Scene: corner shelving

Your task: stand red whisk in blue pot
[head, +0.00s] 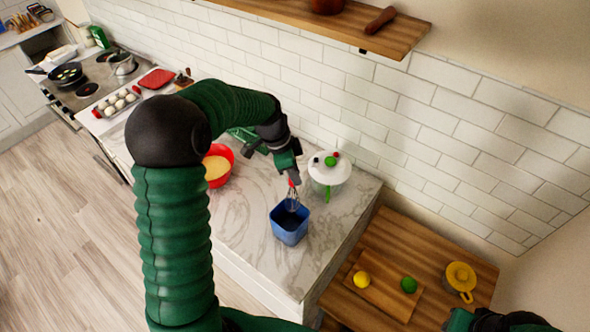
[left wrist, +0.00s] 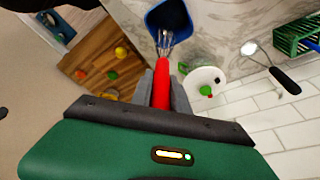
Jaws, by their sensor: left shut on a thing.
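The blue pot (head: 289,228) stands on the marble counter near its right end. My left gripper (head: 292,176) is shut on the red whisk (head: 292,185) by its red handle and holds it above the pot. The whisk's wire end points down at the pot's opening in the head view. In the left wrist view the red handle (left wrist: 162,90) sits between my fingers, and the wires reach toward the blue pot (left wrist: 168,24). I cannot tell whether the wire tips are inside the rim. My right gripper (head: 462,320) shows only partly at the bottom right edge; its fingers are unclear.
A white lidded container (head: 329,170) stands close behind the pot. A red bowl (head: 217,166) is to the left. A lower wooden table (head: 440,235) holds a board with yellow and green fruit and a yellow-topped jar (head: 460,277). A wooden shelf (head: 330,22) hangs above.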

